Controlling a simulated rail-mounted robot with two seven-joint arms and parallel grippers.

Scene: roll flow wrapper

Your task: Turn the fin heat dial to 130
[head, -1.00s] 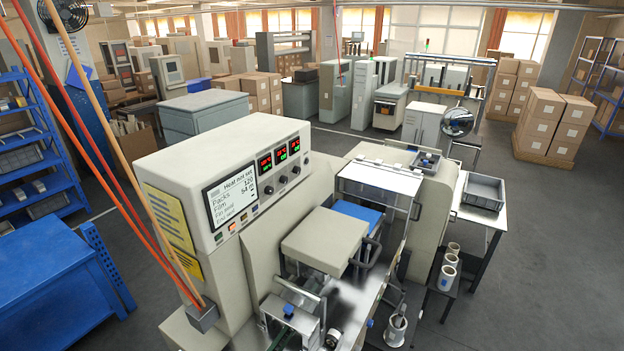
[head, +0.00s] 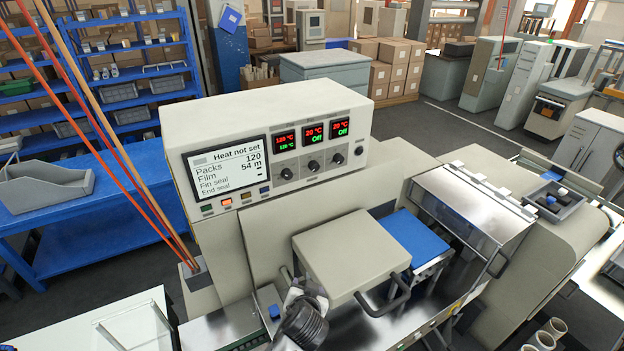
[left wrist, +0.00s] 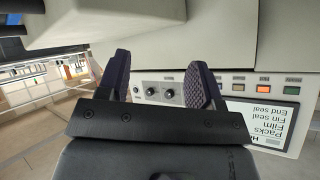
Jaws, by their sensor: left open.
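A beige control panel carries three dark dials in a row, the left dial (head: 287,173), middle dial (head: 313,165) and right dial (head: 337,158). Their labels are too small to read, so I cannot tell which is fin heat. The left readout (head: 285,141) has lit digits, too blurred to read surely; the other two show 20 °C and Off. The screen (head: 229,173) reads "Heat not set". In the left wrist view, my open, empty left gripper (left wrist: 160,78) faces the upside-down panel, with two dials (left wrist: 159,93) appearing between its fingers. My right gripper is out of view.
A beige cover (head: 352,252) with a black handle stands in front of the panel. A clear-lidded section (head: 470,215) lies right. A blue bench (head: 110,215) is at left.

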